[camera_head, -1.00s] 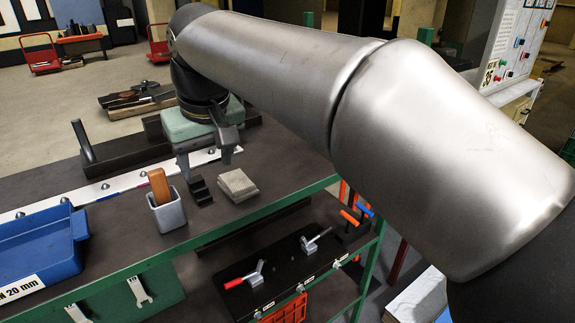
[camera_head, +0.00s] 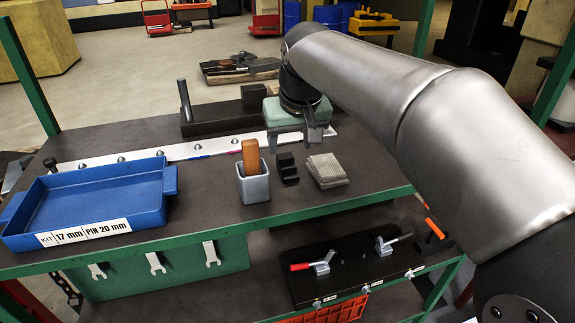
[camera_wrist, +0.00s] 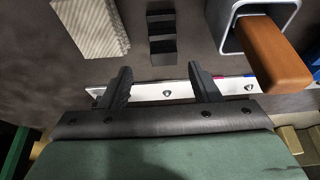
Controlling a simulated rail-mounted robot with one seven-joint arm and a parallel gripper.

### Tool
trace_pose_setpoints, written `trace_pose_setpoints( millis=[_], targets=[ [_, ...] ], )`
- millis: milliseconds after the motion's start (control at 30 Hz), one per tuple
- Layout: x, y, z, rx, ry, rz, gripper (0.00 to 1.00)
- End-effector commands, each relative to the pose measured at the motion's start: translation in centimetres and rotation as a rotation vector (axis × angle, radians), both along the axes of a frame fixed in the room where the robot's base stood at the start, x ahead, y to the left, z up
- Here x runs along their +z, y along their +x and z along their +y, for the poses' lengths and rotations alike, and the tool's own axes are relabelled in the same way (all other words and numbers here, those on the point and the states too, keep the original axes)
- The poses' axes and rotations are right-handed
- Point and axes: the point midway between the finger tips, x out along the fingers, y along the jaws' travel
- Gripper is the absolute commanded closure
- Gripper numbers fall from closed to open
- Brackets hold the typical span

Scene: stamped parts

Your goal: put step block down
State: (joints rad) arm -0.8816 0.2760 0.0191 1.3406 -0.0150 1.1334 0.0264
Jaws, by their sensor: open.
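The step block (camera_head: 287,168) is small, black and stair-shaped. It stands on the dark bench top between a grey cup and a ribbed block. My gripper (camera_head: 294,146) is open and empty, just behind and above the step block in the head view. In the wrist view the step block (camera_wrist: 161,38) shows clear of both fingers, beyond the gap between the open fingertips (camera_wrist: 161,76).
The grey cup (camera_head: 255,188) holds an orange-brown piece (camera_head: 251,157). The light ribbed block (camera_head: 327,171) lies to the right. A blue tray (camera_head: 150,214) is at the left. A white strip (camera_head: 205,148) with several studs runs behind.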

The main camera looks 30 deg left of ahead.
Motion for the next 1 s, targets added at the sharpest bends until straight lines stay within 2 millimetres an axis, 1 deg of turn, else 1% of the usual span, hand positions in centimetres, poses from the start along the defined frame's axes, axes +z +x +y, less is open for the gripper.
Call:
trace_pose_setpoints(
  millis=[167,267,400,500,600,767,800,867,900,967,1000],
  targets=[
    [-0.9,0.2,0.4,0.000,-0.001,0.001,0.44],
    [-2.1,0.2,0.9,0.001,-0.003,0.002,0.44],
    [-4.1,0.6,1.7,0.000,-0.003,0.001,0.44],
    [-5.0,0.8,1.9,0.000,-0.001,0.000,0.44],
    [-5.4,1.0,2.1,0.000,0.000,-0.001,0.44],
    [-5.4,1.0,2.1,0.000,0.000,-0.001,0.44],
    [-5.4,1.0,2.1,0.000,0.000,-0.001,0.49],
    [-5.4,1.0,2.1,0.000,0.000,-0.001,0.66],
    [-5.4,1.0,2.1,0.000,0.000,-0.001,0.77],
    [-5.4,1.0,2.1,0.000,0.001,-0.001,0.94],
    [-5.4,1.0,2.1,0.000,0.001,-0.001,1.00]
  ],
)
